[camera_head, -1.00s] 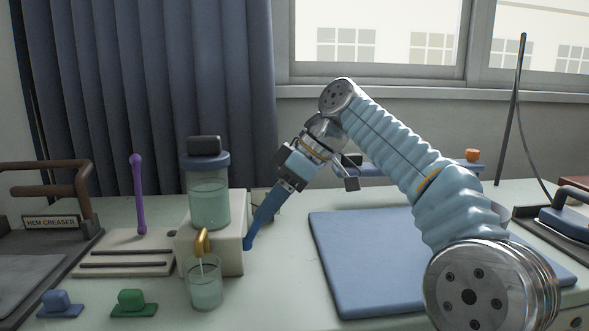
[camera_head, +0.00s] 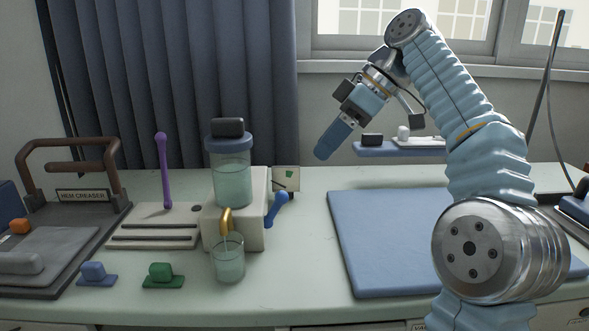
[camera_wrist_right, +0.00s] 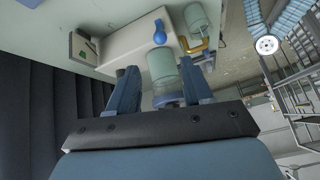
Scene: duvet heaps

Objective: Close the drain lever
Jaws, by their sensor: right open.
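A blue lever (camera_head: 277,208) sits on the right side of a white block (camera_head: 236,238), tilted, with its rounded end up and to the right. It also shows in the right wrist view (camera_wrist_right: 159,32). A clear tank (camera_head: 231,180) with a blue lid stands on the block. A gold spout (camera_head: 226,220) sits at the block's front over a glass beaker (camera_head: 229,264) of pale liquid, and a thin pale line runs below it. My right gripper (camera_head: 327,152) is open and empty, above and right of the lever, apart from it. My left gripper is not in view.
A purple lever (camera_head: 163,170) stands upright on a slotted plate (camera_head: 150,237). A hem creaser (camera_head: 70,185) is at the left. Blue (camera_head: 96,274) and green (camera_head: 162,275) pieces lie in front. A blue pad (camera_head: 380,240) lies at the right, with clear table between it and the block.

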